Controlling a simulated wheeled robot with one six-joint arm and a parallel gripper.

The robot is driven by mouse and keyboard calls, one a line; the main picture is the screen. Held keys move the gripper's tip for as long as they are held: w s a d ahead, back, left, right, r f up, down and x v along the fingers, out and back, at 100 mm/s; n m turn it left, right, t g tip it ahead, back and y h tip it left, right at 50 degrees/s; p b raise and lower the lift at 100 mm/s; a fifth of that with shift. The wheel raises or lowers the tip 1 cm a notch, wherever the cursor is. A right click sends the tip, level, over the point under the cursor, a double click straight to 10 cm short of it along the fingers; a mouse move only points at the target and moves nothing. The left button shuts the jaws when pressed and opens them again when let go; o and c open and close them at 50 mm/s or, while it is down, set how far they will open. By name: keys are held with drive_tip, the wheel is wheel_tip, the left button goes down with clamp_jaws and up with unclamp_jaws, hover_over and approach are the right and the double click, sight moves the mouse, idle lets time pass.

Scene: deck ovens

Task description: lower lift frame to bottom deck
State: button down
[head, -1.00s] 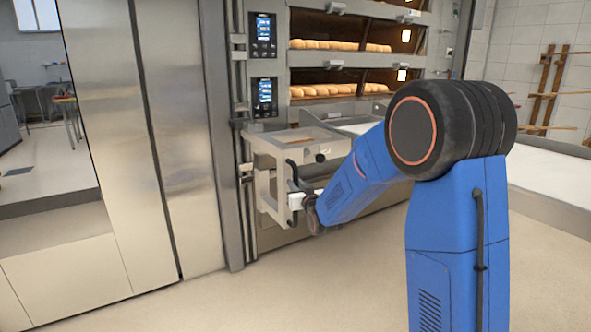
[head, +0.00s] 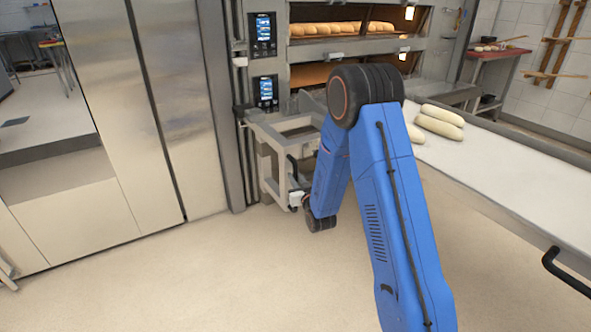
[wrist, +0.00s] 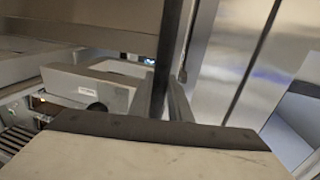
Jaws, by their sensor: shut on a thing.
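The lift frame (head: 268,165) is a pale grey, open frame at the front of the oven, beside its left upright. A black curved handle (head: 292,168) stands on its near side. My gripper (head: 296,199) is at the lower end of this handle and shut on it; the fingers are small and partly hidden by my blue arm. The arm also covers the right part of the frame. The wrist view shows a dark upright bar (wrist: 168,50) and a pale box with a black knob (wrist: 92,88) close by.
The deck oven has control panels (head: 263,35) and a lit deck with loaves (head: 325,28). A white loading surface (head: 480,165) with several pale dough pieces (head: 440,122) lies right of my arm. Steel cabinet doors (head: 150,110) stand at left. The floor (head: 200,285) in front is clear.

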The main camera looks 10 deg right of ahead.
drive_tip(key=shift+f, duration=0.6)
drive_tip(key=c, duration=1.6)
unclamp_jaws()
drive_tip(key=shift+w, duration=0.1)
drive_tip(key=shift+c, duration=0.2)
